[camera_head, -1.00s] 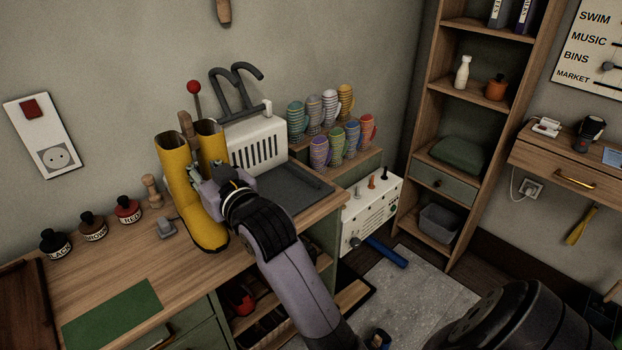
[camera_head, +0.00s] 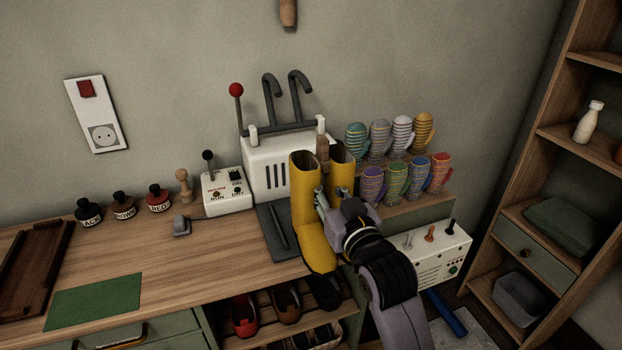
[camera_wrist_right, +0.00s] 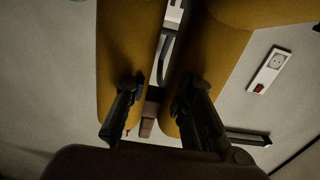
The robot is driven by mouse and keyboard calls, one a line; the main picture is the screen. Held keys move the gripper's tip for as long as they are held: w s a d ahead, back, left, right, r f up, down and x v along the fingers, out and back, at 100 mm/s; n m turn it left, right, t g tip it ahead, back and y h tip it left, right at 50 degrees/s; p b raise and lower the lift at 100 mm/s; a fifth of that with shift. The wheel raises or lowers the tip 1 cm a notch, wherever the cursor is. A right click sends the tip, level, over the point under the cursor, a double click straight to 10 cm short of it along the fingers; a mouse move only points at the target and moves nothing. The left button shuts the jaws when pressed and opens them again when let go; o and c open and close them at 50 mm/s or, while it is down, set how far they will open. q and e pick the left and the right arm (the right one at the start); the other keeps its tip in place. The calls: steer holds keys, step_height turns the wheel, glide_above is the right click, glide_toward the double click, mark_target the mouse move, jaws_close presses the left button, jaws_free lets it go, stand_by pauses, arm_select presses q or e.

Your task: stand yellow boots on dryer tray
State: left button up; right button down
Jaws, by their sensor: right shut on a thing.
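The pair of yellow boots (camera_head: 309,225) is upright in the head view, toes toward the bench front, with a brown wooden piece (camera_head: 323,150) between the shafts. My right gripper (camera_head: 327,203) is shut on the pair at the shafts; the wrist view shows its fingers (camera_wrist_right: 155,105) against the yellow shafts with the brown piece between them. The dark dryer tray (camera_head: 270,238) lies before the white dryer (camera_head: 262,160) with its two hooks. The boots overlap the tray's right part and hide it; I cannot tell whether they touch it. My left gripper is not in view.
A control box (camera_head: 228,192) with a black-knobbed lever stands left of the tray. Polish bottles (camera_head: 124,206) stand at the back left.

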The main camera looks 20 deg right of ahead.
steer(key=w+f+p, duration=0.1)
steer(key=w+f, duration=0.2)
steer(key=w, duration=0.9)
steer(key=shift+w+f, duration=0.15)
steer(key=shift+f, duration=0.05)
steer(key=shift+a, duration=0.1)
steer(key=c, duration=1.8)
jaws_free()
steer(key=shift+f, duration=0.25)
steer(key=o, duration=0.4)
steer(key=shift+o, duration=0.2)
steer(key=shift+r, duration=0.1)
steer(key=s, duration=1.2)
steer(key=shift+s+d+r+b, duration=0.1)
steer(key=shift+d+b, duration=0.1)
steer(key=shift+b, duration=0.1)
